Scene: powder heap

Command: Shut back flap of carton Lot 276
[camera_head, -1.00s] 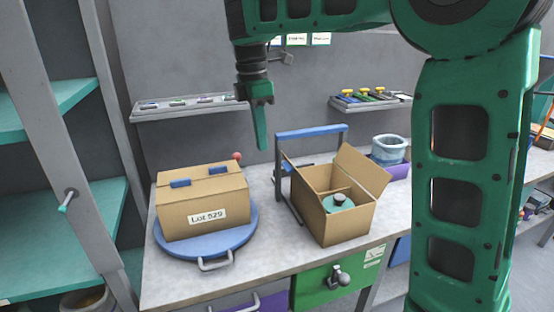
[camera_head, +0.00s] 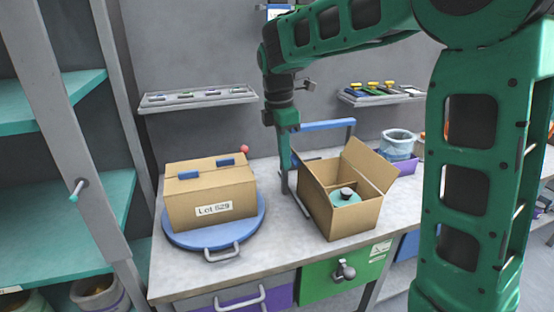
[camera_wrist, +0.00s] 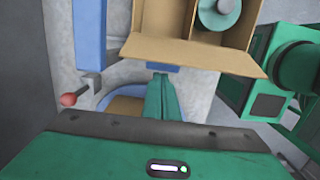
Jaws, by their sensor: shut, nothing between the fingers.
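An open carton (camera_head: 340,212) stands on the bench, a round green-topped item (camera_head: 345,196) inside it. I see no lot label on it. One flap (camera_head: 370,165) stands up at its right rear. Another flap (camera_wrist: 190,55) sticks out from the carton on the side nearest my gripper in the wrist view. My gripper (camera_head: 287,186) is shut and empty, pointing down just left of the carton. In the wrist view the gripper tips (camera_wrist: 161,80) are close to that flap's edge; I cannot tell whether they touch.
A blue-topped frame (camera_head: 328,125) stands behind my gripper. A red ball knob (camera_head: 245,149) is behind the closed carton. A purple bin with a bucket (camera_head: 398,140) is at right.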

